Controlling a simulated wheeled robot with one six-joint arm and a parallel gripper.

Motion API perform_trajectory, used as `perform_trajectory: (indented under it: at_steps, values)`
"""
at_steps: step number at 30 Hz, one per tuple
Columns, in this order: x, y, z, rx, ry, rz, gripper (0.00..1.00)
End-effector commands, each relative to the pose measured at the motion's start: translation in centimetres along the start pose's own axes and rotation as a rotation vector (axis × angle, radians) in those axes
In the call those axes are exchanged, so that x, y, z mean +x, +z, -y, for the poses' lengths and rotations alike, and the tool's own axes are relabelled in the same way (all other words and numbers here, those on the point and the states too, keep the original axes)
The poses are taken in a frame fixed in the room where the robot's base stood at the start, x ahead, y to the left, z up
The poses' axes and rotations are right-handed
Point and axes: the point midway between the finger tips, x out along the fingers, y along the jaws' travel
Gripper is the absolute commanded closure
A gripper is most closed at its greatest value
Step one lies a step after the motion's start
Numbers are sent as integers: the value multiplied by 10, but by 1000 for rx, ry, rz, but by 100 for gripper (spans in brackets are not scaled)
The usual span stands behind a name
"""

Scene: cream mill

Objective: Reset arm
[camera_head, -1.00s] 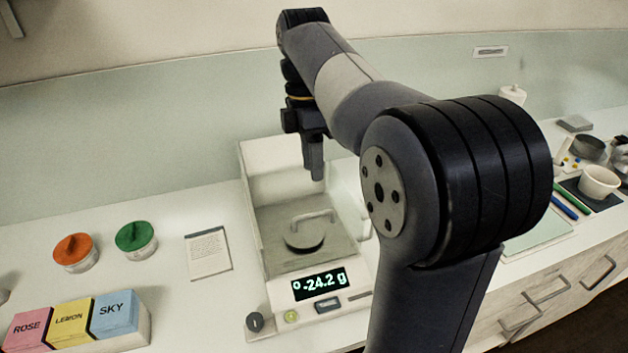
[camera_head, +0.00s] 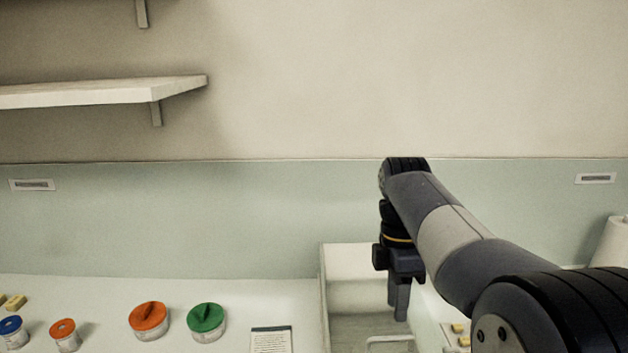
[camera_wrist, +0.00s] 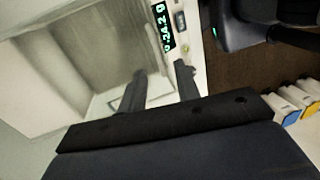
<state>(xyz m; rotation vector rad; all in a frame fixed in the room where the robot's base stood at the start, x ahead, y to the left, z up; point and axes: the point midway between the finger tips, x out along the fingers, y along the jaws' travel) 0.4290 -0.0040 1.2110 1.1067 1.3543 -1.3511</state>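My gripper (camera_head: 398,300) hangs pointing down over the white-walled weighing scale (camera_head: 355,262) in the head view. In the wrist view, the two fingers of my gripper (camera_wrist: 161,78) stand apart with nothing between them. The scale's lit display reads -24.2 g in the wrist view, beside the scale's grey chamber floor (camera_wrist: 110,65). In the head view, a metal handle (camera_head: 390,340) shows at the bottom edge; what it belongs to is cut off.
Orange-lidded (camera_head: 148,318) and green-lidded (camera_head: 206,320) jars and a note card (camera_head: 271,340) stand left of the scale. A wall shelf (camera_head: 110,93) is at upper left. A white cylinder (camera_head: 615,243) stands at right. Colour-labelled boxes (camera_wrist: 298,98) show in the wrist view.

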Motion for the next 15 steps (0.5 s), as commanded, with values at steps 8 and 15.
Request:
perform_trajectory:
  at_steps: [8,15]
  values:
    - [48,0,1,0,-2,0,69]
    - [58,0,-10,0,2,0,69]
